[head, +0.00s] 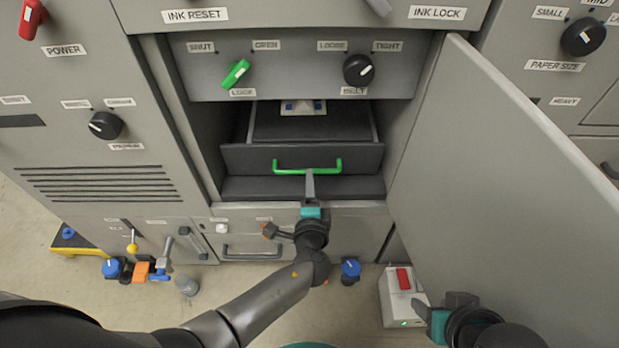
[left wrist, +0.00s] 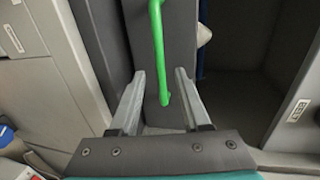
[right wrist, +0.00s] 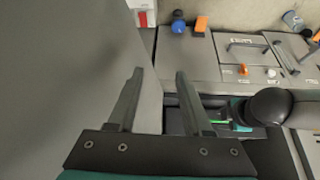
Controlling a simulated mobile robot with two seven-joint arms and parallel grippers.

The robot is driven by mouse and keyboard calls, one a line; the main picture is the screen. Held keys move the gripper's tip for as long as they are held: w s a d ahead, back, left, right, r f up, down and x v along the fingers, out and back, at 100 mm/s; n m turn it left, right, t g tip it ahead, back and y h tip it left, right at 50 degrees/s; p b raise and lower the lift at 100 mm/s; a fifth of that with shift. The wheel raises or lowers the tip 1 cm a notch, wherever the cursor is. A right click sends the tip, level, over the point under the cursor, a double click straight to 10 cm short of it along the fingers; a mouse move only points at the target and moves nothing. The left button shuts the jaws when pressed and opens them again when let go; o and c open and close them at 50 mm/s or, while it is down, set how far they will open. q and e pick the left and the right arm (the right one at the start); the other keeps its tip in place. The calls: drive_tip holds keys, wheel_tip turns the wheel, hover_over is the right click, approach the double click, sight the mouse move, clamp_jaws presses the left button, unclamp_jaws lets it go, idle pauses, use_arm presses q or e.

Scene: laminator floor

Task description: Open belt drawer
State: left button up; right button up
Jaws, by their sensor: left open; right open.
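The belt drawer (head: 350,160) is a dark box in the open bay, with a green bar handle (head: 325,166) on its front. It appears pulled part way out, with its open top showing. My left gripper (head: 309,185) is at the drawer front, at the handle's middle in the head view. In the left wrist view its two fingers are apart, with the end of the green handle (left wrist: 157,50) between the fingertips. I cannot tell if they touch it. My right gripper (head: 430,308) is open and empty at the lower right, near the open door.
A large grey door (head: 510,170) stands open on the right of the bay. Above the drawer are a green knob (head: 236,73) and a black knob (head: 358,70). A white box with a red switch (head: 403,290) stands on the floor.

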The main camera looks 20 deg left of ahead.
use_arm(q)
drive_tip(key=shift+b+x, duration=0.6)
drive_tip(key=shift+x, duration=1.4)
use_arm(e)
drive_tip(key=shift+w+a+f+t+y, duration=0.15)
drive_tip(key=shift+w+a+t+y, duration=0.15)
drive_tip(key=shift+w+a+t, duration=0.4)
drive_tip(key=shift+w+a+f+t+y, duration=0.15)
drive_tip(key=shift+w+a+t+y, duration=0.15)
drive_tip(key=shift+w+a+t, duration=0.35)
drive_tip(key=shift+w+a, duration=0.1)
drive_tip(key=shift+a, duration=0.05)
use_arm(q)
clamp_jaws()
